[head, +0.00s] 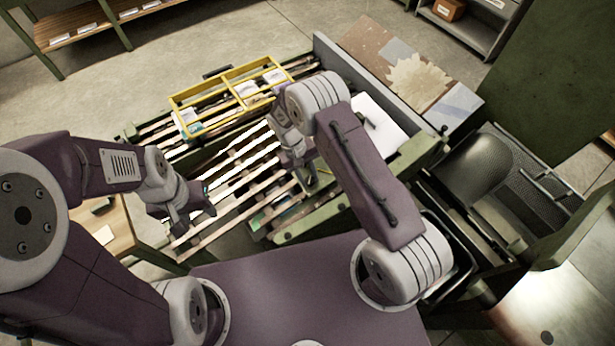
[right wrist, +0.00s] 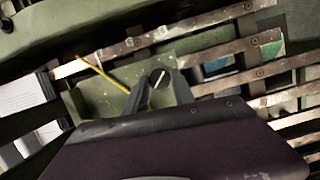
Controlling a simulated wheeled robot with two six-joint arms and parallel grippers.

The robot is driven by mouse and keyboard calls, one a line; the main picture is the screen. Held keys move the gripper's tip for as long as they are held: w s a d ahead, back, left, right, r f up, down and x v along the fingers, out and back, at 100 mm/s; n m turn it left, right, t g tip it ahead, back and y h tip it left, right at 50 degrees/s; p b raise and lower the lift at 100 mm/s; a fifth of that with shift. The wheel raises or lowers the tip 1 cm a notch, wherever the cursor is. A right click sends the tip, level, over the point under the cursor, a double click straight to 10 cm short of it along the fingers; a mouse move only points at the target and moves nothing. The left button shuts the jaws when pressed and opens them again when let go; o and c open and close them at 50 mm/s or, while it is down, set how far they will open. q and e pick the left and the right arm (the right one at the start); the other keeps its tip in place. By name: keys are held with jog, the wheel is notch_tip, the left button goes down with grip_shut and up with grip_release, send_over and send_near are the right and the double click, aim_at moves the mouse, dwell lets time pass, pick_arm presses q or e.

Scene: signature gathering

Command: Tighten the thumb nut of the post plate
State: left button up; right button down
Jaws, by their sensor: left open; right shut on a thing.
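In the right wrist view, a dark round thumb nut (right wrist: 159,76) with a pale slot-like line sits between the fingertips of my right gripper (right wrist: 160,78). The fingers are shut on it from both sides. A flat green plate (right wrist: 95,97), seemingly the post plate, lies under it across the slats. In the head view my right gripper (head: 309,178) points down at the near right part of the slatted bed; the nut is too small to make out there. My left gripper (head: 196,213) is open and empty over the left near side of the bed.
The slatted bed (head: 240,172) has a green frame. A yellow frame (head: 222,87) lies across its far side. White paper (head: 375,128) lies on the right. A dark mesh tray (head: 490,165) stands further right. A wooden table (head: 122,235) is at left.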

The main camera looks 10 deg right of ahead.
jog(key=m+y, duration=0.1)
jog(key=m, duration=0.3)
jog(key=shift+d+r+m, duration=0.1)
jog(key=shift+d+m, duration=0.05)
jog(key=shift+m, duration=0.15)
jog(key=m+y, duration=0.1)
jog(key=m, duration=0.3)
jog(key=shift+d+p, duration=0.1)
jog(key=shift+p, duration=0.2)
jog(key=shift+m, duration=0.3)
jog(key=c, duration=1.1)
grip_release()
jog(key=shift+o, duration=0.2)
jog(key=v, duration=0.9)
jog(key=shift+s+d, duration=0.2)
